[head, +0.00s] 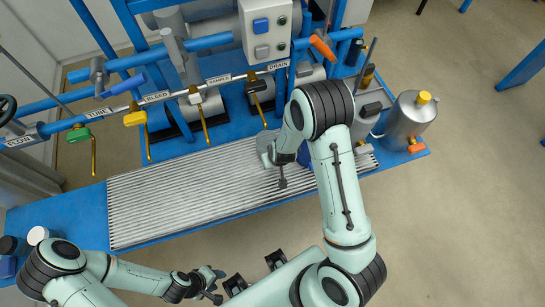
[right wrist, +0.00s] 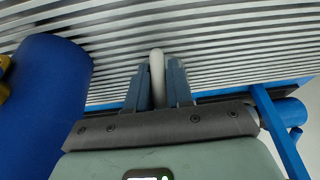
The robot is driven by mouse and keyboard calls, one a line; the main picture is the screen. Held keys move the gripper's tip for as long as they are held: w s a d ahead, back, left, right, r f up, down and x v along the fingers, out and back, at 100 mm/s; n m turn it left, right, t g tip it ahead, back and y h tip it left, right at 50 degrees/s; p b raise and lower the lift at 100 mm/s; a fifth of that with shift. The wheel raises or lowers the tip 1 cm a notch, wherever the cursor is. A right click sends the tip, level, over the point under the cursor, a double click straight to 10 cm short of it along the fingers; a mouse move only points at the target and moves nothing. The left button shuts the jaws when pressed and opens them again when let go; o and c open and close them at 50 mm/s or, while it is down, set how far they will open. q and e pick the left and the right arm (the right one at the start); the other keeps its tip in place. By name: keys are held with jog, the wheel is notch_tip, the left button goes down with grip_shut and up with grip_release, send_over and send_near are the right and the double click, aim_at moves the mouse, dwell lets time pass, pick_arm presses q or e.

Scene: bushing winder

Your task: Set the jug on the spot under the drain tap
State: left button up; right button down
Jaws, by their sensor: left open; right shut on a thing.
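My right gripper (head: 268,155) is over the slatted grate, at its right part. In the right wrist view its fingers are shut on a pale grey upright bar (right wrist: 157,75), which looks like the jug's handle. A grey round shape (head: 254,147) shows beside the gripper in the head view; I cannot tell whether it is the jug or the spot. My left gripper (head: 213,284) is open and empty, off the front edge of the grate.
The slatted grate (head: 165,200) is bare to the left. Other taps with spouts hang along the pipe, including a green one (head: 79,135) and a yellow one (head: 135,118). A blue cylinder (right wrist: 45,90) stands close left in the wrist view. A grey canister (head: 408,118) stands at right.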

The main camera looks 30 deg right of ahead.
jog(key=shift+w, duration=0.1)
jog(key=shift+r, duration=0.15)
jog(key=shift+a+f, duration=0.15)
jog(key=shift+f, duration=0.1)
jog(key=c, duration=1)
grip_release()
jog(key=shift+r, duration=0.15)
